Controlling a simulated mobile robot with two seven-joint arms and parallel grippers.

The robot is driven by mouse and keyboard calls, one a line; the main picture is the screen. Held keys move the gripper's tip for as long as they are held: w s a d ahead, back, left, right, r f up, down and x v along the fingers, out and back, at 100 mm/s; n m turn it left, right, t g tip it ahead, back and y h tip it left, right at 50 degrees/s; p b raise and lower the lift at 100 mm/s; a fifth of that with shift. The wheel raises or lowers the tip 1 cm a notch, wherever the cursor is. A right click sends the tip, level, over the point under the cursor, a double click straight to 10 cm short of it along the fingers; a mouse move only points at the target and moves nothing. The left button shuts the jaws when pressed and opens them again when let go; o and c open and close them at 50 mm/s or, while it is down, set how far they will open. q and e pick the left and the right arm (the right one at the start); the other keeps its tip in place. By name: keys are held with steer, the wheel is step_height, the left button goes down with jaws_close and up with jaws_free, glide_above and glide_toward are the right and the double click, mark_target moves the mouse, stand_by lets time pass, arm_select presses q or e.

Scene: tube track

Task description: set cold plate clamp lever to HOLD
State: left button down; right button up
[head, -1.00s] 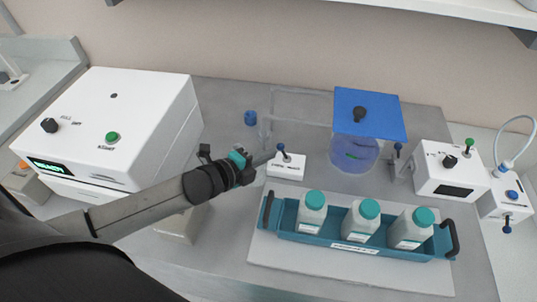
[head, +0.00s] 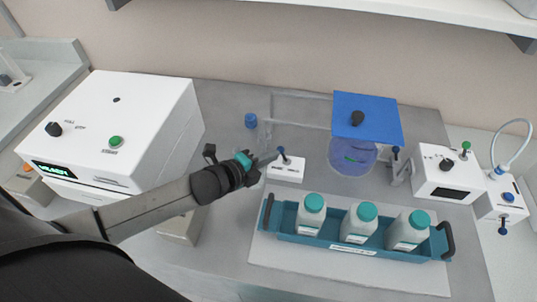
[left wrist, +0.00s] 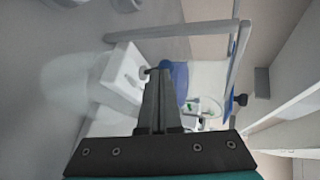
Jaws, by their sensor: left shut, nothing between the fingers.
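A small white box (head: 286,172) stands on the grey bench near the middle of the head view. It carries a short lever with a dark blue knob (head: 281,150), and the lettering on the box is too small to read. My left gripper (head: 275,155) is shut and empty, its fingertips at the lever's left side. In the left wrist view the fingertips (left wrist: 164,76) lie right by the blue knob (left wrist: 166,64) and partly cover the lever. Whether they touch it, I cannot tell. The white box (left wrist: 126,76) is beside them. My right gripper is not in view.
A clear tank with a blue lid (head: 375,112) stands right of the lever box. A teal rack (head: 290,237) with three capped bottles is in front. A large white machine (head: 150,110) is at left, a white control box (head: 440,180) at right. A blue cap (head: 251,120) lies behind my gripper.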

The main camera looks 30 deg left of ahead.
arm_select(q)
steer(key=shift+w+d+r+m+g+y+p, duration=0.25)
steer(key=shift+d+r+m+g+y+p, duration=0.5)
steer(key=shift+p, duration=2.5)
steer(key=shift+w+d+m+y+p, duration=0.15)
steer(key=shift+d+m+y+p, duration=0.65)
steer(key=shift+p, duration=0.45)
steer(key=shift+d, duration=0.2)
steer(key=shift+w+d+f+p, duration=0.1)
steer(key=shift+d+p, duration=0.15)
steer(key=shift+p, duration=0.15)
steer(key=shift+r+p, duration=0.85)
steer(key=shift+p, duration=0.1)
